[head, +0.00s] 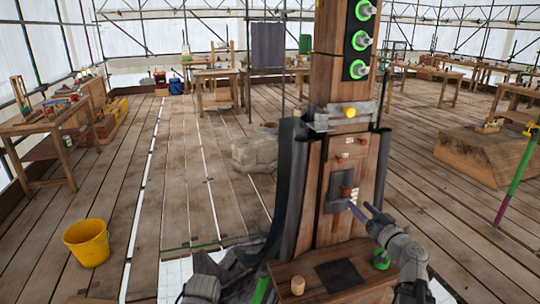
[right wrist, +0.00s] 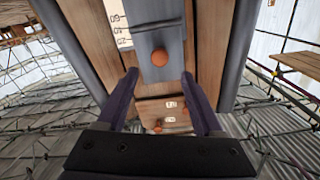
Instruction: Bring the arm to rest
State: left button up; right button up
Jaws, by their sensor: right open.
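My right gripper (head: 361,208) is in front of the wooden spire post (head: 325,187), its purple fingers pointing at the post's face. In the right wrist view the gripper (right wrist: 159,76) is open, with nothing between its fingertips. A grey plate (right wrist: 155,45) with an orange knob (right wrist: 159,58) lies just beyond the fingertips. In the head view the grey plate (head: 338,206) is beside the fingertips; whether they touch it I cannot tell. Grey links of my left arm show at the bottom left of the post; its gripper is not seen.
A small shelf (head: 285,270) at the post's foot bears a dark mat (head: 338,275), a wooden cylinder (head: 297,285) and a green-ringed piece (head: 381,259). A yellow bucket (head: 87,243) stands on the plank floor at left. A timber block (head: 480,157) lies at right.

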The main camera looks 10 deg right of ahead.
jog(key=s+a+f+n+g+y+p, duration=0.1)
jog(key=a+f+n+g+y, duration=0.3)
jog(key=a, duration=0.9)
jog(key=a+f+n+g+y, duration=0.15)
jog(key=a+f+g, duration=0.4)
jog(key=a, duration=0.85)
jog(key=s+a+f+g+h, duration=0.2)
jog(key=s+a+f+g, duration=0.4)
jog(key=s+a+f, duration=0.3)
jog(key=s+a+g+h+p, duration=0.1)
jog(key=s+g+h, duration=0.2)
jog(key=s+h, duration=0.3)
jog(key=s, duration=0.3)
jog(key=shift+a+f, duration=0.4)
